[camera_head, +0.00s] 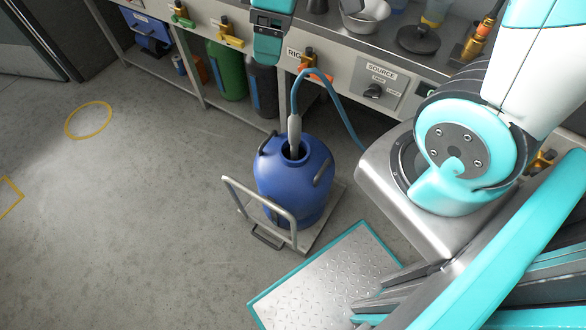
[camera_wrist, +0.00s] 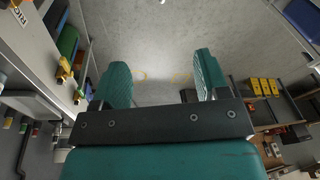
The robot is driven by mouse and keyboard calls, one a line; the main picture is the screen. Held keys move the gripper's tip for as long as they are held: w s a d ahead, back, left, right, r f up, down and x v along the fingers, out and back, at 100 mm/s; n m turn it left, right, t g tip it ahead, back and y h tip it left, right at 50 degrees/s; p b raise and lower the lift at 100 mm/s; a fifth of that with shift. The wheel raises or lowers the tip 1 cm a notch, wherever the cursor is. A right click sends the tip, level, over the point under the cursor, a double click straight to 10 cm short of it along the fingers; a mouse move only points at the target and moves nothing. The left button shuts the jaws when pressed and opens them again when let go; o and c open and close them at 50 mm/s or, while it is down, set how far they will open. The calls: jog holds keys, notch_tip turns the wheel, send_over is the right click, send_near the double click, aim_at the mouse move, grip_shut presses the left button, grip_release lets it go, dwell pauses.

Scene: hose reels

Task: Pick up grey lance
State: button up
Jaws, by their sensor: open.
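The grey lance (camera_head: 295,133) stands upright in the mouth of a blue drum (camera_head: 290,185), with its lower end hidden inside. A blue hose (camera_head: 330,80) arches from its top toward the bench at the right. My gripper (camera_head: 267,58) is above and left of the lance in the head view, in front of the bench edge and apart from the lance. In the wrist view my gripper (camera_wrist: 160,65) has its two teal fingers spread, with nothing between them. The lance is not seen in the wrist view.
The drum sits on a small trolley with a grey handle (camera_head: 258,207). The bench with a source panel (camera_head: 376,84) runs behind. Green (camera_head: 226,70) and dark containers stand under it. Grey floor (camera_head: 130,190) is clear at left.

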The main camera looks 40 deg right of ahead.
aim_at(294, 118)
jog(key=w+d+f+n+b, duration=0.1)
jog(key=w+d+f+b, duration=0.1)
jog(key=f, duration=0.7)
jog(key=w+d+f+h+b, duration=0.1)
jog(key=d+f+b, duration=0.3)
jog(key=f, duration=0.5)
jog(key=w+d+f+n+h+b, duration=0.1)
jog(key=w+d+f+b, duration=0.1)
jog(key=f, duration=0.7)
jog(key=shift+w+d+f+n+b, duration=0.1)
jog(key=shift+w+d+n+b, duration=0.25)
jog(key=shift+d+b, duration=0.1)
jog(key=f, duration=0.2)
jog(key=f+b, duration=0.1)
jog(key=f, duration=0.2)
jog(key=shift+w+a+f+b, duration=0.2)
jog(key=shift+f+b, duration=0.1)
jog(key=shift+r, duration=0.1)
grip_shut()
